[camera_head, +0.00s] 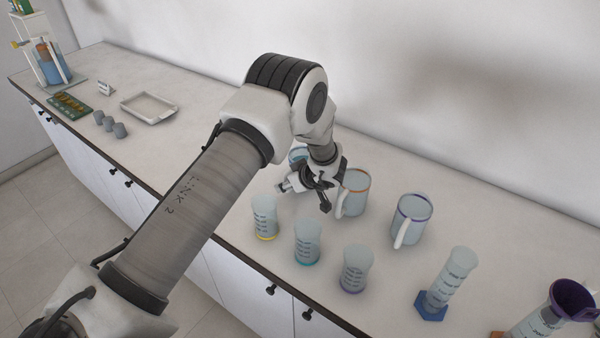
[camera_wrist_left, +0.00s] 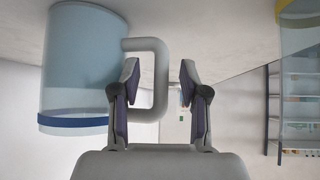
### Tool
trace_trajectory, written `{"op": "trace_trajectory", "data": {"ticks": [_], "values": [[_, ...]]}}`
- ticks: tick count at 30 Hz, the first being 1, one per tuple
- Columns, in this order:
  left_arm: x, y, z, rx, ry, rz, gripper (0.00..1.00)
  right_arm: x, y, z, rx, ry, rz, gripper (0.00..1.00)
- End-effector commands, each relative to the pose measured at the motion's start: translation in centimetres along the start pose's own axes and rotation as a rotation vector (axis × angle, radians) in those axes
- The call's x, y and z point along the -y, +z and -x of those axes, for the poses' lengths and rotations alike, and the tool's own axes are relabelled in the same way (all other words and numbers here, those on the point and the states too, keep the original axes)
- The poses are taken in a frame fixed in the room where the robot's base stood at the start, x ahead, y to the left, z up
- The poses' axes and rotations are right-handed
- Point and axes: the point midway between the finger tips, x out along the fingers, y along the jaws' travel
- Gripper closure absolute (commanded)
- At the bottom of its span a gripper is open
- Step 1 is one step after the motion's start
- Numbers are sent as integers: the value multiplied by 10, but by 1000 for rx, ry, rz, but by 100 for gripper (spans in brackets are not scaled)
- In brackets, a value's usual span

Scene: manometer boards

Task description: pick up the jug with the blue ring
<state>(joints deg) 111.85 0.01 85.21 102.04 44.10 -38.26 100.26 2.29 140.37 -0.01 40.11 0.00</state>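The jug with the blue ring (camera_wrist_left: 85,65) fills the left of the left wrist view, upside down there. Its blue ring (camera_wrist_left: 75,121) and pale handle (camera_wrist_left: 160,75) show clearly. In the head view a jug (camera_head: 298,154) is mostly hidden behind my left wrist; only part of its rim shows. My left gripper (camera_head: 308,190) is low over the counter beside it. In the left wrist view the gripper (camera_wrist_left: 159,78) is open, with the handle's upright bar seen between its fingertips. I cannot tell how deep the handle sits. My right gripper is not in view.
A jug with an orange ring (camera_head: 356,181) stands close right of my left gripper, and a purple-ringed jug (camera_head: 414,208) beyond. Beakers with yellow (camera_head: 264,215), teal (camera_head: 307,240) and purple (camera_head: 355,268) rings stand in front. A measuring cylinder (camera_head: 451,280) stands right. A tray (camera_head: 148,107) lies far left.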

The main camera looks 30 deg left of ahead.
Motion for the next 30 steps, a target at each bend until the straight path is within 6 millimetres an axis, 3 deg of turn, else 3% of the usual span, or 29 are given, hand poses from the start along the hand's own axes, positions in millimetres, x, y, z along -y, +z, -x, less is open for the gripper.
{"op": "trace_trajectory", "data": {"ticks": [1, 3, 4, 20, 30], "values": [[0, 0, 0, 0, 0, 0, 73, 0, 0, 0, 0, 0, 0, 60], [0, 0, 0, 0, 0, 0, 98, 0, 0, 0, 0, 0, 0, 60], [0, 0, 0, 0, 0, 0, 100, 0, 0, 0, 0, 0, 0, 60], [-1, -3, 3, -1, 1, 1, 100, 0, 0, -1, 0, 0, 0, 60], [-1, -22, 22, -1, 3, 2, 100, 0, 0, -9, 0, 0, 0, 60]]}}
